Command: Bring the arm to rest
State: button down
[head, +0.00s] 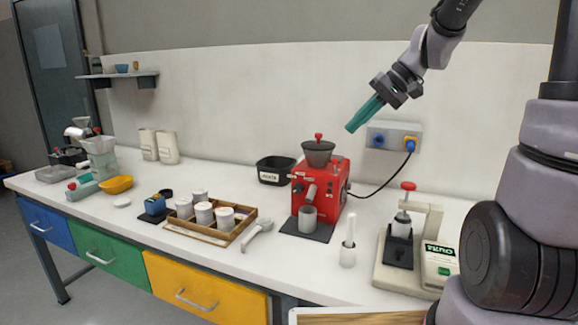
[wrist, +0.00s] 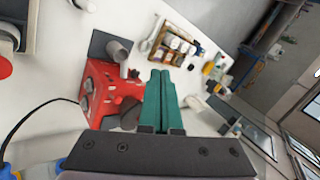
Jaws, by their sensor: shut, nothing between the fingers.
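My gripper (head: 364,115) has teal fingers and hangs in the air at the upper right of the head view, above and behind the red machine. In the wrist view the gripper (wrist: 160,80) shows its teal fingers side by side, shut and empty. The red machine (head: 322,190) with a dark hopper stands on the bench below the gripper, apart from it. It also shows in the wrist view (wrist: 100,98). My arm reaches in from the upper right of the head view.
The white bench (head: 100,213) holds a wooden tray (head: 214,233) of white cups, a black bin (head: 275,170), a white press (head: 410,245) and a grey cup (head: 307,218). A wall socket box (head: 394,134) with a cable is near the gripper. The air around the gripper looks clear.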

jog(key=s+d+r+m+t+h, duration=0.2)
jog(key=s+d+h, duration=0.1)
jog(key=s, duration=0.4)
jog(key=s+d+r+m+t+h, duration=0.2)
jog(key=s+d+r+t+h, duration=0.1)
jog(key=s+d, duration=0.2)
jog(key=shift+s+d+r, duration=0.3)
jog(key=shift+s+r, duration=0.05)
jog(key=shift+s, duration=0.75)
